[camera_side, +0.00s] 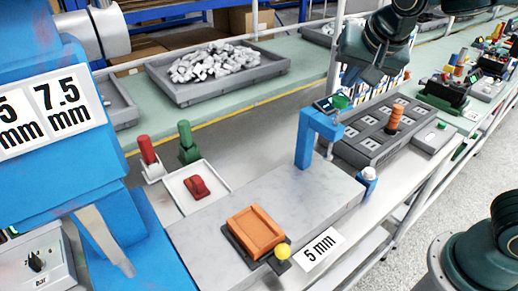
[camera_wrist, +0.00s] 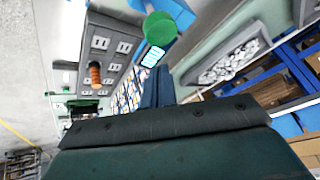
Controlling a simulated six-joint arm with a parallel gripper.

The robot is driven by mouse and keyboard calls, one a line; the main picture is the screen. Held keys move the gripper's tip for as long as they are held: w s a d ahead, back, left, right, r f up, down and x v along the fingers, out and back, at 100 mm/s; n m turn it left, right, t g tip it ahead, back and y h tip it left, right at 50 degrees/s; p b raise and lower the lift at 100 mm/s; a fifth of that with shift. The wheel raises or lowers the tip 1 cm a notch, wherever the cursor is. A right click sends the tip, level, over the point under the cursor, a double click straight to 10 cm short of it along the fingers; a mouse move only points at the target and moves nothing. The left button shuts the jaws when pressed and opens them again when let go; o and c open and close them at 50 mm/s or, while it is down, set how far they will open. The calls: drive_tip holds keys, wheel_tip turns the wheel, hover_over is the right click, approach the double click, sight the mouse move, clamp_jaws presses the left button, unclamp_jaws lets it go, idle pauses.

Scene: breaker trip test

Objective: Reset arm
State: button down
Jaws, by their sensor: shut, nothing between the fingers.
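My gripper (camera_side: 371,72) is at the dark green end of my arm, high at the upper right in the side view, behind the blue bracket and above the back of the dark grey slotted tray. It is shut and empty. Its fingertips are hard to make out. An orange block (camera_side: 256,231) sits in a dark holder on the grey slab, well apart from my gripper. In the wrist view, a dark green part of my arm fills the lower middle.
The blue bracket (camera_side: 305,140) stands on the slab, with a small screen and green disc on top. The slotted tray (camera_side: 350,148) holds an upright orange ribbed peg (camera_side: 395,117). A white tray with a red part (camera_side: 197,187) lies left. A grey bin (camera_side: 180,92) stands behind.

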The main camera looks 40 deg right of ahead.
drive_tip(key=s+d+f+n+y, duration=0.1)
drive_tip(key=s+n, duration=0.3)
drive_tip(key=s, duration=0.5)
drive_tip(key=s+d+f+n+y, duration=0.1)
drive_tip(key=s+n, duration=0.4)
drive_tip(key=s, duration=0.3)
drive_tip(key=shift+s+d+f+y, duration=0.3)
drive_tip(key=shift+s, duration=0.05)
idle(0.5)
